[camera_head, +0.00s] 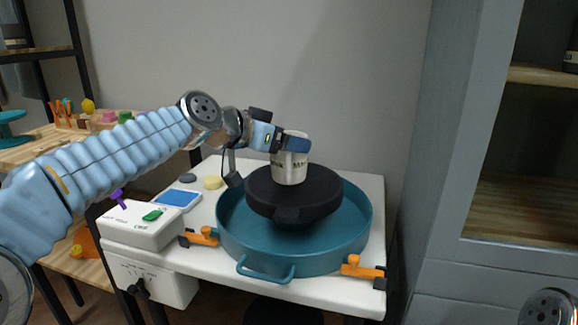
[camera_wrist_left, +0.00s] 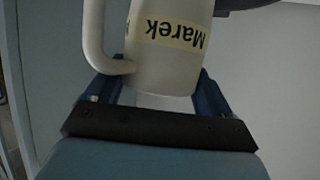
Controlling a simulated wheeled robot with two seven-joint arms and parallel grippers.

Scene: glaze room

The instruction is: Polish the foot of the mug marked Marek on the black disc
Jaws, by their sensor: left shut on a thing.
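A pale mug (camera_head: 289,172) is held upright by my left gripper (camera_head: 288,145), which is shut on its upper part. In the left wrist view the mug (camera_wrist_left: 172,62) carries a cream label reading Marek (camera_wrist_left: 170,32), upside down in the picture, with the handle (camera_wrist_left: 98,40) on the left. The left gripper (camera_wrist_left: 155,98) shows there with a finger on each side. The black disc (camera_head: 325,195) lies directly under the mug. The mug's foot is at the disc's top, but I cannot tell whether they touch. My right gripper is not in view.
A teal basin (camera_head: 232,235) surrounds the disc, with orange clamps (camera_head: 203,237) at its edge. A white control box (camera_head: 140,228) with a green switch (camera_head: 152,215) stands front left. A blue pad (camera_head: 177,198) and yellow sponge (camera_head: 213,182) lie behind it. A grey cabinet (camera_head: 455,170) stands right.

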